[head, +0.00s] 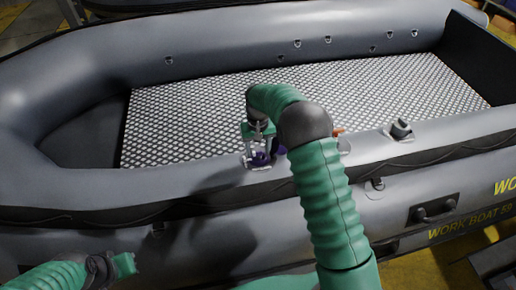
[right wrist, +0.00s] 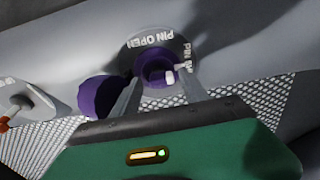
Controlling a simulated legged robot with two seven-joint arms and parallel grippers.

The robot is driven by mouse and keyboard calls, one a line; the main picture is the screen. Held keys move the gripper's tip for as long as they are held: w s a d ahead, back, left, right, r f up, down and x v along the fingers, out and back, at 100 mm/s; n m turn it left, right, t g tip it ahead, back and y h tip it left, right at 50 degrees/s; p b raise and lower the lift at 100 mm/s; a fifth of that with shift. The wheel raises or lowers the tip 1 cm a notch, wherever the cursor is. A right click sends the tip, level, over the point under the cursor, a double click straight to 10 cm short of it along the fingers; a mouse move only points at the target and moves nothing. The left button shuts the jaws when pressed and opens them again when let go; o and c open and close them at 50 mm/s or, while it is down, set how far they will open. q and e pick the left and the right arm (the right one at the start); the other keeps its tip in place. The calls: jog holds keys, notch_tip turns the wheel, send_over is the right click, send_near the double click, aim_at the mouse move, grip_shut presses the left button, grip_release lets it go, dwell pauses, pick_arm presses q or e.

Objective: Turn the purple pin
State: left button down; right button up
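The purple pin (right wrist: 156,66) sits in a round grey valve plate (right wrist: 184,45) marked "PIN OPEN" on the boat's tube. A small white piece shows at its near right side. A round purple cap (right wrist: 102,96) lies to its left. In the head view the purple pin (head: 260,158) is partly hidden by my right gripper (head: 258,152). My right gripper (right wrist: 160,80) points down at the pin, its fingers apart, one on each side of it. I cannot tell whether they touch it. My left gripper (head: 127,264) is low at the left, away from the valve; its fingers are unclear.
The grey inflatable boat (head: 90,75) has a patterned metal floor (head: 190,115) behind the near tube. A grey fitting (head: 401,129) stands on the tube to the right. An orange-tipped lever (right wrist: 8,122) is left of the cap in the wrist view.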

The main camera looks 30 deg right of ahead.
jog(key=shift+w, duration=0.15)
jog(key=c, duration=0.5)
jog(key=shift+a, duration=0.1)
grip_shut()
jog(key=shift+n, duration=0.4)
jog(key=n, duration=0.2)
jog(key=n+y, duration=0.1)
jog(key=shift+d+n, duration=0.2)
jog(key=shift+n, duration=0.2)
jog(key=n, duration=0.4)
jog(key=shift+r+y, duration=0.1)
jog(key=shift+y, duration=0.3)
jog(key=n, duration=0.4)
jog(key=shift+d+n+g, duration=0.2)
jog(key=shift+n+g, duration=0.2)
jog(key=n, duration=0.4)
jog(key=shift+d+r+g+y+b, duration=0.1)
jog(key=shift+r+g+y+b, duration=0.05)
jog(key=shift+g+y+b, duration=0.2)
jog(key=shift+n, duration=0.3)
